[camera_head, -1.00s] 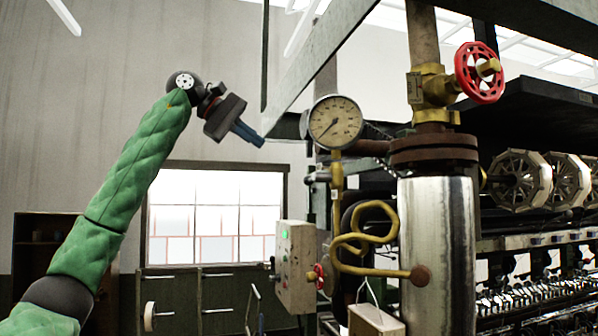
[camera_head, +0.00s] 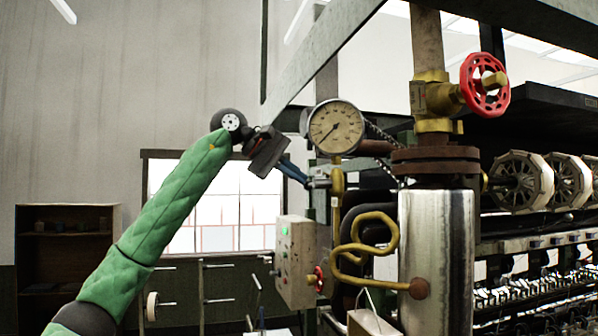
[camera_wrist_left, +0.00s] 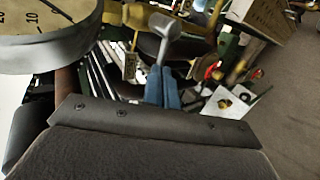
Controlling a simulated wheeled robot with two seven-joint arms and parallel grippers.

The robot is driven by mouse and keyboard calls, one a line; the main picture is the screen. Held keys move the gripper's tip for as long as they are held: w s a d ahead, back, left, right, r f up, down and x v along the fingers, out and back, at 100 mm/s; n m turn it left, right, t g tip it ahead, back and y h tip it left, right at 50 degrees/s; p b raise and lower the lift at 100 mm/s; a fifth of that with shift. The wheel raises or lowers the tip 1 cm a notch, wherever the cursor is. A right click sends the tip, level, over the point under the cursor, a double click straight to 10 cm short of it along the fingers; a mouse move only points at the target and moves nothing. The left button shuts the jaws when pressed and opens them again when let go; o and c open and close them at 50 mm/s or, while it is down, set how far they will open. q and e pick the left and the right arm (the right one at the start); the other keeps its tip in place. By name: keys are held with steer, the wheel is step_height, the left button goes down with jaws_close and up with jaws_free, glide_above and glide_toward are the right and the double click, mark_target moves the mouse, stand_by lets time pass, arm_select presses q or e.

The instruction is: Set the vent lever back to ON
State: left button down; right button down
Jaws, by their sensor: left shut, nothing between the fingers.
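The vent lever appears to be the small grey handle (camera_head: 320,176) on the brass fitting (camera_head: 337,185) below the pressure gauge. In the left wrist view a grey rounded handle (camera_wrist_left: 166,27) stands just past my fingertips. My left gripper (camera_head: 303,180) is shut and empty, its blue fingers pointing right and down at the handle. The fingers also show in the left wrist view (camera_wrist_left: 163,78), side by side. They look very close to the handle; I cannot tell whether they touch it. The lever's ON marking cannot be read. My right gripper is out of view.
The pressure gauge (camera_head: 336,127) hangs just above the fitting, close to my left gripper. A control box (camera_head: 296,262), a coiled brass pipe (camera_head: 385,240) and a steel cylinder (camera_head: 437,262) stand below and right. A red handwheel (camera_head: 485,84) is at upper right. The left side is open.

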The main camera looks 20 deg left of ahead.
arm_select(q)
steer(key=shift+w+d+f, duration=0.15)
steer(key=shift+d+f, duration=0.1)
steer(key=shift+d, duration=0.05)
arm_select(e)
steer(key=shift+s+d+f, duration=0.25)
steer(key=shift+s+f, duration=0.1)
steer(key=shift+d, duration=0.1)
arm_select(q)
steer(key=shift+f, duration=0.1)
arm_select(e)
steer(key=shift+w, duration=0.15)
